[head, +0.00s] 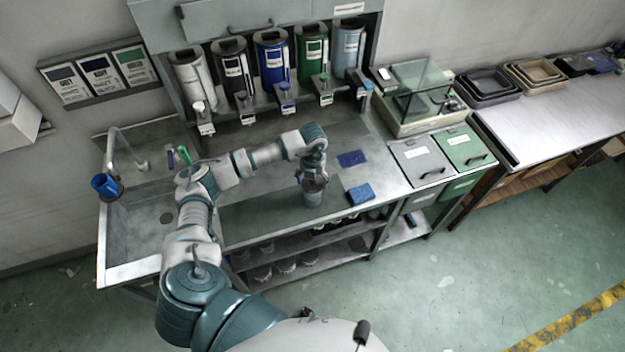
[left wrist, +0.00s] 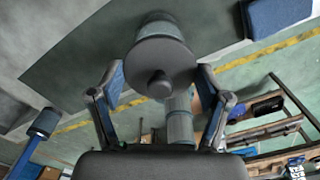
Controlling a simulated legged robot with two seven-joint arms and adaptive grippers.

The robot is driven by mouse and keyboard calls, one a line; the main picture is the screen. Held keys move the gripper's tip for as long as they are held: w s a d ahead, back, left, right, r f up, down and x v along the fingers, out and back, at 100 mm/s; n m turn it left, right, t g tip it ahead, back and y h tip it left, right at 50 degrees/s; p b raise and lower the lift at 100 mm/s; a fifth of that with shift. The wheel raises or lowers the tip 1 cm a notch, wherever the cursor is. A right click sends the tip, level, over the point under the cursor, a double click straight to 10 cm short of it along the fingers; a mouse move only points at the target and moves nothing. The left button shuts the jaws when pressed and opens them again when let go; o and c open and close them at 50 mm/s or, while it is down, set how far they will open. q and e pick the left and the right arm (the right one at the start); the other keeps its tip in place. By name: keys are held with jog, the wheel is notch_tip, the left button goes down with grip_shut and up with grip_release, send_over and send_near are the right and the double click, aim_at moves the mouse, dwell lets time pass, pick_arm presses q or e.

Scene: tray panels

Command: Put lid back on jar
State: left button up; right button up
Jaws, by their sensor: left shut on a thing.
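A small pale grey jar (head: 312,197) stands near the front edge of the counter, below my left gripper (head: 313,177). In the left wrist view, a dark round lid (left wrist: 150,62) with a knob is lined up with the pale jar (left wrist: 158,25) and hides its mouth. Whether the lid is fully seated cannot be told. My left gripper (left wrist: 160,78) is shut on the lid, with a finger on each side. My right gripper is not in view.
A blue sponge (head: 360,194) and a flat blue cloth (head: 352,158) lie right of the jar. Several dispensers (head: 273,62) line the back. Bins (head: 420,160) stand at right.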

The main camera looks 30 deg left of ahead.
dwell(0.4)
pick_arm(q)
jog(key=o, duration=0.9)
jog(key=shift+r, duration=0.15)
jog(key=shift+r+p, duration=2.3)
jog(key=shift+r, duration=1.1)
grip_shut()
